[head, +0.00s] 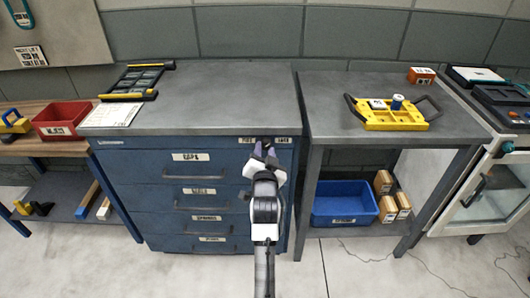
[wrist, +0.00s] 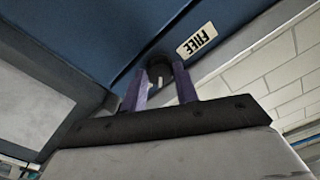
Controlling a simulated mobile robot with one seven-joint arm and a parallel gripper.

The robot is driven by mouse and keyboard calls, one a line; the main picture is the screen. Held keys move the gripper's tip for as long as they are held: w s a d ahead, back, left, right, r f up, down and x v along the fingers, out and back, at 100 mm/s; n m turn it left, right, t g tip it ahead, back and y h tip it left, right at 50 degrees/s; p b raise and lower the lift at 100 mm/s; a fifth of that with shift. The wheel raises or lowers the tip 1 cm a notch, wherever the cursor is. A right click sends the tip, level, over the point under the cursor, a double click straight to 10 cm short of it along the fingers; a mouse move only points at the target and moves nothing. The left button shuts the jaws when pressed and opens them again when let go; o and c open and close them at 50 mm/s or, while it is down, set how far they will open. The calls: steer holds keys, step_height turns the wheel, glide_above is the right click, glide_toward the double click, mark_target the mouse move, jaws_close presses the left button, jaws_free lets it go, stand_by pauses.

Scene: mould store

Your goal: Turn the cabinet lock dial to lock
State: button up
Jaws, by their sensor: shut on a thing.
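The blue drawer cabinet (head: 160,215) stands left of centre in the head view. Its lock dial (wrist: 158,62) is a small dark round knob with a light mark, seen in the wrist view. My gripper (head: 264,150) is at the upper right of the cabinet front. In the wrist view its purple fingers (wrist: 162,78) are shut on the dial, one on each side. A FREE label (wrist: 196,39) shows upside down right of the dial there. In the head view small labels flank the dial, one on the left (head: 247,141) and one on the right (head: 282,140); my gripper partly hides the dial.
The cabinet's grey top (head: 215,95) overhangs just above my gripper. A grey table (head: 330,110) stands close on the right, with a yellow fixture (head: 395,122) on top and a blue bin (head: 343,205) below. A red bin (head: 62,118) is at left. The front floor is clear.

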stand_by(0.4)
steer(key=o, duration=1)
steer(key=s+b, duration=0.2)
steer(key=s, duration=1.2)
steer(key=shift+b, duration=0.35)
steer(key=shift+w, duration=0.1)
